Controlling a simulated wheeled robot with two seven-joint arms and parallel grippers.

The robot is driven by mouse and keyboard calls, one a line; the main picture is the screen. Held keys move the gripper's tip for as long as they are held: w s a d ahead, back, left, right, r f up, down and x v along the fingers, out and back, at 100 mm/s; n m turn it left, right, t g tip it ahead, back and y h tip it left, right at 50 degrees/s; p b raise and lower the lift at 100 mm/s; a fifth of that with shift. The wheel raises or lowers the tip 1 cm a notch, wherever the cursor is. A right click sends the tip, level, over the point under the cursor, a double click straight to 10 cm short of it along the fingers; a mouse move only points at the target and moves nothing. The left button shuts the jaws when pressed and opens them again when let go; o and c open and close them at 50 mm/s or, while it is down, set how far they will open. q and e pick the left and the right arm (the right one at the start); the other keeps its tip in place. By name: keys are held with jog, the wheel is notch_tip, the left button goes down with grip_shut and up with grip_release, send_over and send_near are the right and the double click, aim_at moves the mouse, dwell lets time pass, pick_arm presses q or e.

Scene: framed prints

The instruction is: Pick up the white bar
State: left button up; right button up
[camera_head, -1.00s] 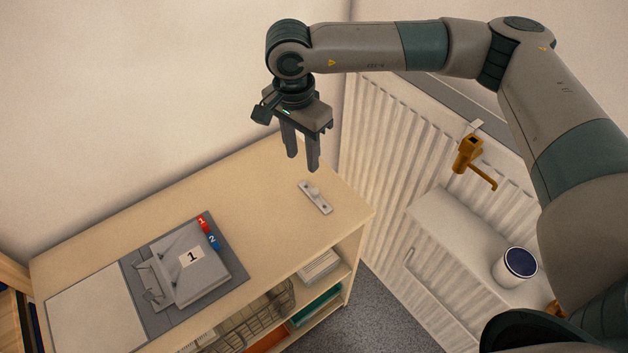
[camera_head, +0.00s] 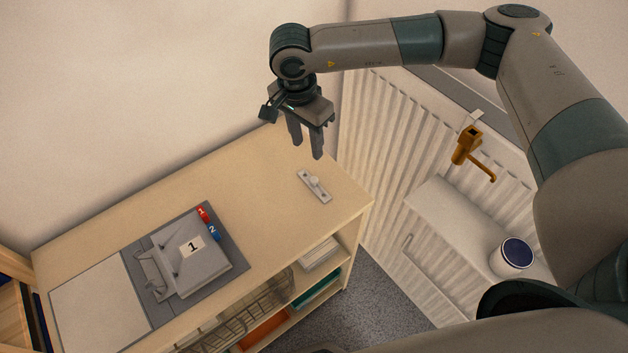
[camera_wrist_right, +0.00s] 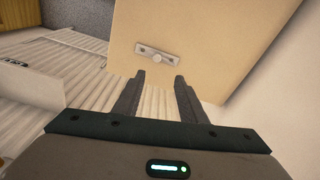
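The white bar (camera_head: 314,186) is a short pale strip with a round knob in its middle and a dark hole near each end. It lies on the wooden cabinet top near its right end. In the right wrist view the bar (camera_wrist_right: 157,54) lies beyond the fingertips, clear of them. My right gripper (camera_head: 307,149) hangs above the cabinet top, behind the bar in the head view, fingers pointing down. The gripper (camera_wrist_right: 160,76) is open and empty, with a gap between its two fingers. My left gripper is not in view.
A ribbed white panel (camera_head: 372,140) stands right of the cabinet. A dark-topped white cup (camera_head: 512,257) stands on a white ledge (camera_head: 455,220).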

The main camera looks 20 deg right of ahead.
jog(key=p, duration=0.3)
send_over(314, 179)
jog(key=a, duration=0.1)
notch_tip(314, 179, down, 7)
jog(key=shift+w+r, duration=0.1)
jog(key=shift+w, duration=0.05)
jog(key=shift+f, duration=0.7)
jog(key=shift+d+f+p, duration=0.15)
jog(key=shift+f+p, duration=0.35)
jog(key=shift+p, duration=0.2)
jog(key=f, duration=0.1)
jog(key=f+p, duration=0.2)
jog(key=shift+s+d+f, duration=0.25)
jog(key=shift+f, duration=0.35)
